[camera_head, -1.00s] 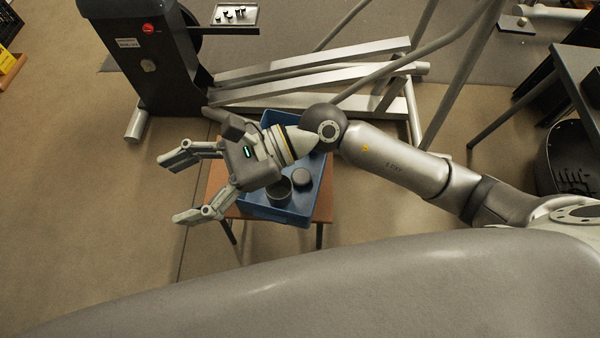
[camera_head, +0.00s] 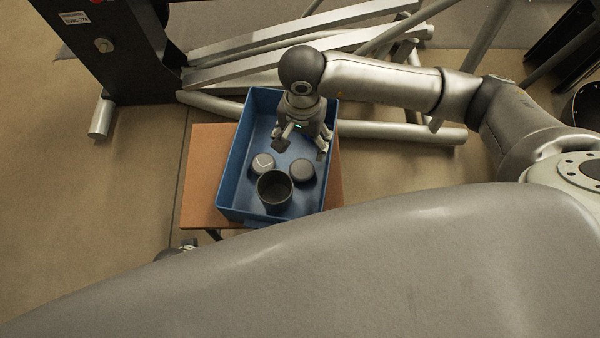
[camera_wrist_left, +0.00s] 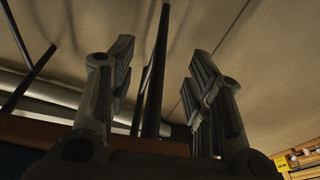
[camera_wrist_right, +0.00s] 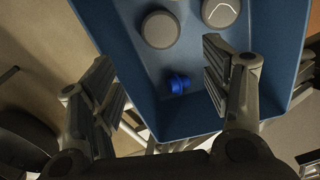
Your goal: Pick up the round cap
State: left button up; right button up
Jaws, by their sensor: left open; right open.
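Two grey round caps lie in the blue bin: a plain one (camera_head: 302,170) and one with a pale line on its top (camera_head: 263,164). Both show in the right wrist view, the plain cap (camera_wrist_right: 160,29) and the marked cap (camera_wrist_right: 221,11). A dark open cup (camera_head: 274,190) stands just in front of them. My right gripper (camera_head: 302,150) is open and empty, pointing down over the bin, just behind the caps. Its fingers (camera_wrist_right: 158,60) frame the bin's inside. My left gripper (camera_wrist_left: 160,55) is open and empty in its wrist view, apart from the bin.
The blue bin (camera_head: 234,165) has raised walls and sits on a small brown table (camera_head: 203,170). A small blue part (camera_wrist_right: 178,84) lies on the bin floor. The elliptical's metal frame (camera_head: 290,40) stands behind.

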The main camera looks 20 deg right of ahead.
jog(key=b, duration=0.3)
send_over(302, 169)
notch_tip(302, 169, down, 5)
notch_tip(302, 169, down, 6)
jog(key=shift+s+a+b, duration=0.1)
jog(key=shift+s+b, duration=0.05)
jog(key=shift+b, duration=0.45)
notch_tip(302, 169, down, 4)
jog(key=shift+f+b, duration=0.25)
jog(key=shift+b, duration=0.2)
pick_arm(q)
notch_tip(302, 169, up, 12)
jog(key=t, duration=0.1)
jog(key=shift+s+a, duration=0.15)
jog(key=shift+s, duration=0.05)
pick_arm(e)
jog(key=c, duration=0.6)
